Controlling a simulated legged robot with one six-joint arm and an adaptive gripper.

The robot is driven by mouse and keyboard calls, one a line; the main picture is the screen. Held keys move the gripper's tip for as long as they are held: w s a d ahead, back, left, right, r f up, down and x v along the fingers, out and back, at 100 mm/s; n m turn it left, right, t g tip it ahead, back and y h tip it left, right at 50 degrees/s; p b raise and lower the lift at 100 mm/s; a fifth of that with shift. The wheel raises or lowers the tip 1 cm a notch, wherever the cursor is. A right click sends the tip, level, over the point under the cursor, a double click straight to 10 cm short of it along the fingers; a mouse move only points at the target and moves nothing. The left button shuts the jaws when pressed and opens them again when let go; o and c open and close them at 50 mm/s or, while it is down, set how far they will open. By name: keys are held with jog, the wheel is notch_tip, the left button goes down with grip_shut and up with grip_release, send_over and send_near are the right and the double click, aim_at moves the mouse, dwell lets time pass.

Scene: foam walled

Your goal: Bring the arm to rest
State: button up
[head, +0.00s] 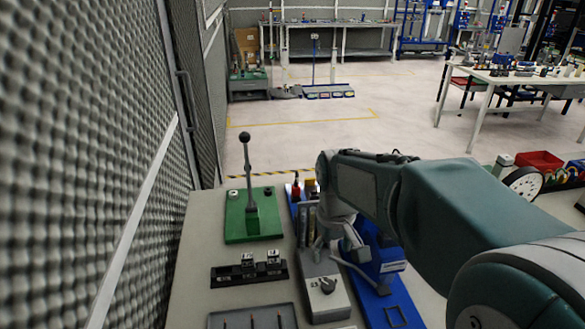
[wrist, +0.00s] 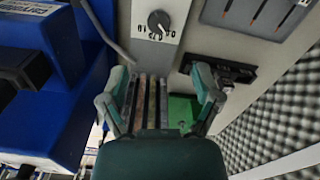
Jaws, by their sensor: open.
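My arm reaches in from the lower right of the head view and bends down at its wrist over the bench. My gripper (head: 337,246) hangs there above the grey unit with a black dial (head: 328,285). In the wrist view my gripper (wrist: 160,88) has its two fingers spread wide, with nothing between them. The grey dial unit (wrist: 158,28) and a row of dark upright bars lie beyond the fingers. I cannot tell from these views how much clearance there is below the fingertips.
A green base with an upright lever (head: 253,215) stands left of my gripper. A black rack with small blocks (head: 249,272) and a grey tray (head: 252,317) lie nearer. Blue equipment (head: 380,265) stands close on the right. A grey foam wall (head: 80,150) bounds the left.

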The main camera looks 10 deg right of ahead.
jog(key=s+r+m+t, duration=0.1)
jog(key=s+r+t, duration=0.1)
jog(key=s, duration=0.5)
jog(key=s+r+m+t, duration=0.1)
jog(key=s+r+t, duration=0.2)
jog(key=s, duration=0.4)
jog(key=shift+r+m+t, duration=0.2)
jog(key=shift+m+t, duration=0.1)
jog(key=shift+m, duration=0.1)
dwell(0.4)
